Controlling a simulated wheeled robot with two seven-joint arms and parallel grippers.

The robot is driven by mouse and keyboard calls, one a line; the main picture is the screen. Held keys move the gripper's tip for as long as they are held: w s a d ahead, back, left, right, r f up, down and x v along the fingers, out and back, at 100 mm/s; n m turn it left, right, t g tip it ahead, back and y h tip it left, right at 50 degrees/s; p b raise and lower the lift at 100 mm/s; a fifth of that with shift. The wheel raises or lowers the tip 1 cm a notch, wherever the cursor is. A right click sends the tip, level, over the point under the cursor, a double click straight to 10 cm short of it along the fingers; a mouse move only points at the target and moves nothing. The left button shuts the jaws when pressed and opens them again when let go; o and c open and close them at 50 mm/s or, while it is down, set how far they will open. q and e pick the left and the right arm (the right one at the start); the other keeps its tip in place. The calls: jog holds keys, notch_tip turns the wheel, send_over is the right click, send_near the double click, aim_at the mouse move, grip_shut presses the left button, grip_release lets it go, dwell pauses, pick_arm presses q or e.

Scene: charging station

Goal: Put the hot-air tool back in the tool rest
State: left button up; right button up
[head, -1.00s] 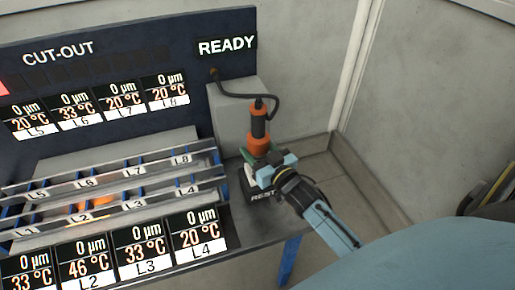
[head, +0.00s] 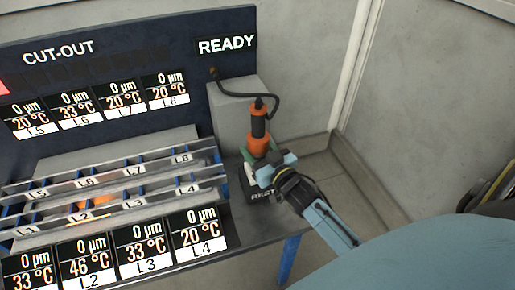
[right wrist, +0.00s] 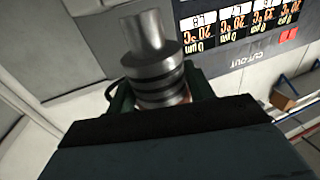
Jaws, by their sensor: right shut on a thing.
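The hot-air tool (head: 259,137), orange and black with a cable at its top, stands upright at the right end of the bench. My right gripper (head: 263,166) is shut on its lower part. In the right wrist view the tool's metal nozzle (right wrist: 152,62) shows between the fingers of my right gripper (right wrist: 160,95). The tool rest (head: 264,196), a dark block marked REST, is directly below the gripper. The gripper hides the tool's lower end in the head view, so I cannot tell whether it sits in the rest. My left gripper is not in view.
A grey box (head: 232,112) stands behind the tool, with the cable running to the dark panel (head: 110,30). Slotted rails (head: 110,190) labelled L1 to L8 lie to the left, with an orange glow near L2. Walls close the right side.

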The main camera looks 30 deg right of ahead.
jog(key=shift+f+b, duration=1.2)
jog(key=shift+f, duration=0.55)
jog(key=o, duration=1.4)
jog(key=shift+o, duration=0.2)
jog(key=shift+f, duration=0.15)
jog(key=s, duration=1.3)
jog(key=shift+s+d+p, duration=0.15)
jog(key=shift+s+p, duration=0.05)
jog(key=shift+p, duration=0.15)
